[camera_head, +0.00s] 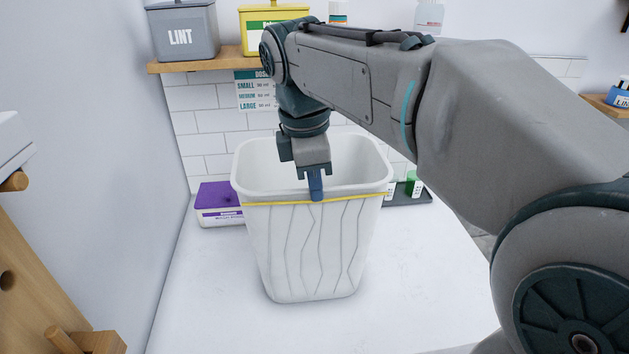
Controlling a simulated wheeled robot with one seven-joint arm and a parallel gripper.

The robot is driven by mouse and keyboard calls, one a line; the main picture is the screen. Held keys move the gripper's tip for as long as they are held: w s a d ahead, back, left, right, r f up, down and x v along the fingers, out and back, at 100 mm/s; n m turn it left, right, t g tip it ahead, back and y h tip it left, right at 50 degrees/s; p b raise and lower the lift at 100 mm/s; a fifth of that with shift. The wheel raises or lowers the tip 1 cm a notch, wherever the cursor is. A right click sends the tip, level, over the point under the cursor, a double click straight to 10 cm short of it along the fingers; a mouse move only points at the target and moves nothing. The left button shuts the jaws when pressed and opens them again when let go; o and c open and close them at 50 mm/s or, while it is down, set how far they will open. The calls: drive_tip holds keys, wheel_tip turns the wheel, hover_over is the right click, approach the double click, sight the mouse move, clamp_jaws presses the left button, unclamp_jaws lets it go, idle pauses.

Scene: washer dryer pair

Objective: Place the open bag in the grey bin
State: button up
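The open bag (309,255) is white with dark crease lines and a yellow band under its wide rim. It stands upright on a white surface, its mouth facing up and its inside looking empty. My gripper (316,186) points down at the middle of the bag's near rim. A blue finger overlaps the rim and the yellow band; whether the fingers pinch the rim is hidden by the viewing angle. A grey bin (183,30) marked LINT sits on the wooden shelf at the upper left. No other grey bin shows.
The wooden shelf (200,66) also holds a yellow container (254,26). A purple-lidded box (217,203) lies left of the bag, and a dark tray (408,198) with small items is right behind it. White surface (215,310) is clear in front. Wooden furniture (30,270) stands at left.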

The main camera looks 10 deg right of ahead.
drive_tip(key=o, duration=0.4)
drive_tip(key=shift+c, duration=0.2)
wheel_tip(320, 180, up, 12)
drive_tip(key=a, duration=0.1)
drive_tip(key=shift+s+a+p, duration=0.2)
drive_tip(key=shift+s+p, duration=0.1)
drive_tip(key=shift+s, duration=0.05)
drive_tip(key=s+d+f+m+t, duration=0.1)
drive_tip(key=s+d+f+m, duration=0.2)
drive_tip(key=f+m, duration=0.2)
drive_tip(key=s+d+f+m+y, duration=0.1)
drive_tip(key=s+d+f+m, duration=0.3)
drive_tip(key=f, duration=0.7)
drive_tip(key=s+d+f+m+t, duration=0.1)
drive_tip(key=s+d+f+m, duration=0.2)
drive_tip(key=f+m, duration=0.5)
drive_tip(key=shift+s+d+f+t, duration=0.2)
drive_tip(key=shift+f+t, duration=0.05)
drive_tip(key=shift+t, duration=0.05)
drive_tip(key=shift+o, duration=0.8)
drive_tip(key=shift+s+f+m, duration=0.25)
drive_tip(key=shift+f+m, duration=0.2)
drive_tip(key=shift+m, duration=0.05)
